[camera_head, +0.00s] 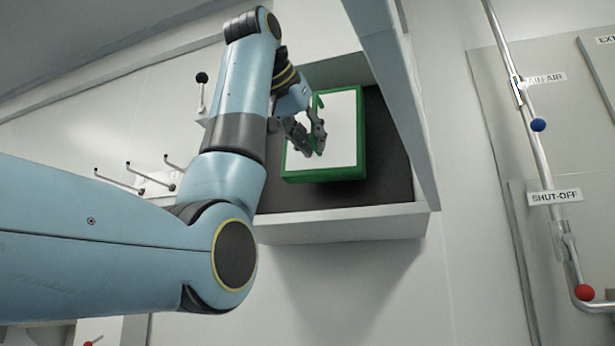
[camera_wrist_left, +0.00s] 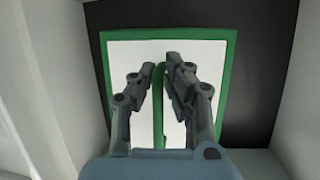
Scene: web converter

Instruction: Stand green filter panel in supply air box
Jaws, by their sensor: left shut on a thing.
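The green filter panel (camera_head: 340,120) has a white face in a green frame. In the head view it is inside the supply air box (camera_head: 340,217), in front of a dark inner surface. My left gripper (camera_head: 318,136) is at its face, shut on a green upright grip bar on the panel. The left wrist view shows the panel (camera_wrist_left: 216,58) nearly upright, with the bar between the fingertips (camera_wrist_left: 160,68). Dark lining shows above and to the right of it. I cannot tell whether its lower edge touches the box floor. My right gripper is not in view.
A pale open flap or post (camera_head: 395,90) stands at the box's right side. Wall hooks (camera_head: 150,178) are left of the box.

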